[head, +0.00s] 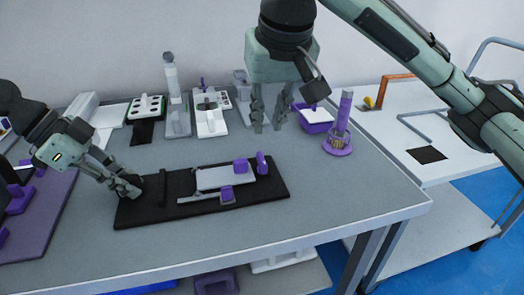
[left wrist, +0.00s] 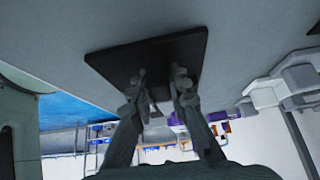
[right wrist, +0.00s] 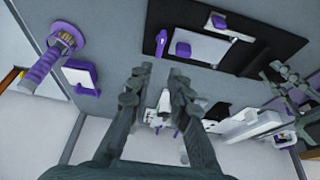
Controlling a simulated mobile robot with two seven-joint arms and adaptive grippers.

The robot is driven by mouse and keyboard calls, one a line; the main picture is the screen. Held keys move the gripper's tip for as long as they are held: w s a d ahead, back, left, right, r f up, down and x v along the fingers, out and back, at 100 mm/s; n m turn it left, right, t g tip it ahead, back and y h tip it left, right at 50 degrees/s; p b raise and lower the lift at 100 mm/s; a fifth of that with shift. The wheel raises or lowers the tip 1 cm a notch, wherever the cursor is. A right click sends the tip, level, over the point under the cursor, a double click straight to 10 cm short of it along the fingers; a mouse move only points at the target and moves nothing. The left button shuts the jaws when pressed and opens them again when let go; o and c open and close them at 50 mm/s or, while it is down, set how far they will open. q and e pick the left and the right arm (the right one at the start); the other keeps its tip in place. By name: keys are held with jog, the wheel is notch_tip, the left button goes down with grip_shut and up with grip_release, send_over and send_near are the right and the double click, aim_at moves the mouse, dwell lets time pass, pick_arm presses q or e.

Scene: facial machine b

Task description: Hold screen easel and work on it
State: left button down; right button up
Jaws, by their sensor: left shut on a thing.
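The screen easel appears to be the flat black board (head: 255,203) on the grey table. A white plate (head: 215,178) lies on it, with purple blocks (head: 240,166) along its right side and front. My left gripper (head: 132,188) is low at the board's left end, shut on a part of it there; the fingers hide the exact contact. The left wrist view shows the fingers (left wrist: 158,98) against the dark board (left wrist: 150,57). My right gripper (head: 268,127) is open and empty, above the table behind the board. The right wrist view also shows its parted fingers (right wrist: 158,78).
A purple cylinder holder (head: 338,140) and a purple-and-white tray (head: 316,118) stand at the back right. White devices (head: 210,115) line the back. A purple mat (head: 42,215) lies at the left. The table's front right is clear. A white cart (head: 420,130) stands beyond.

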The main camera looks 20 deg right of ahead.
aim_at(261, 156)
jog(key=x, duration=1.1)
jog(key=shift+f, duration=0.1)
grip_shut()
